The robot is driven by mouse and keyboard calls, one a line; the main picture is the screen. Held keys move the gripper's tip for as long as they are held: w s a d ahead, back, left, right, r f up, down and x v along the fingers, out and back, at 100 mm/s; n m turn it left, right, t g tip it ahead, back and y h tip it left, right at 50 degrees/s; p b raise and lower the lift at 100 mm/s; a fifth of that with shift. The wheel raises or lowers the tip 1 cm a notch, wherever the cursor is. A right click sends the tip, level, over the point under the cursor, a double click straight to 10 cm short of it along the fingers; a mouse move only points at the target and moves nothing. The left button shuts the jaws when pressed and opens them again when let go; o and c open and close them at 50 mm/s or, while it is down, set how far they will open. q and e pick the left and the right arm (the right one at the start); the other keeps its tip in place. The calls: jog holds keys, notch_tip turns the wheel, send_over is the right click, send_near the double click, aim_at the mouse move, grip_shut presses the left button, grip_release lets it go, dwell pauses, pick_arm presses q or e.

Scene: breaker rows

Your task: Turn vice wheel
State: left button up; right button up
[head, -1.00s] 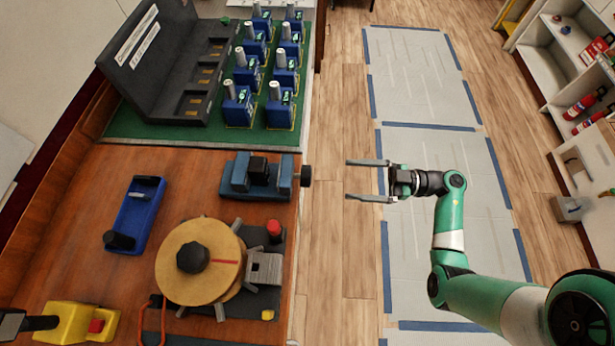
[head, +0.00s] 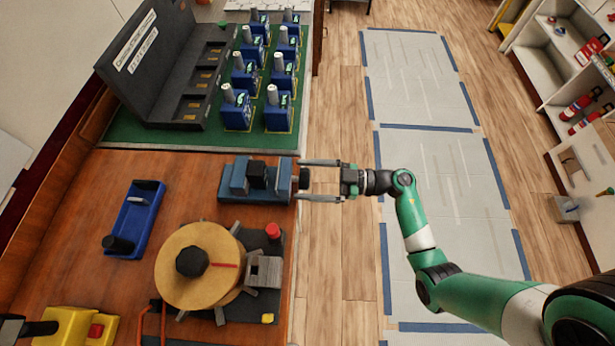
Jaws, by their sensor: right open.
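The blue-grey vice (head: 240,180) sits on the wooden bench near its right edge, with a dark block between its jaws. Its black wheel (head: 304,178) sticks out at the right end, past the bench edge. My right gripper (head: 303,179) is open and points left. Its two fingers lie on either side of the wheel, one above and one below it in the picture. I cannot tell whether they touch it. My left gripper is not clearly in view.
A round wooden disc (head: 190,285) on a dark base with a red button stands below the vice. A blue tool (head: 135,218) lies to the left. Blue breakers (head: 238,112) stand in rows on a green mat above.

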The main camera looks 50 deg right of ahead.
jog(key=c, duration=1.4)
jog(key=shift+r+n+p, duration=0.25)
jog(key=shift+n+p, duration=0.25)
jog(key=shift+p, duration=0.55)
jog(key=shift+f, duration=0.1)
jog(key=shift+f+n, duration=0.15)
jog(key=shift+n, duration=0.15)
jog(key=o, duration=1.4)
jog(key=shift+s+d, duration=0.1)
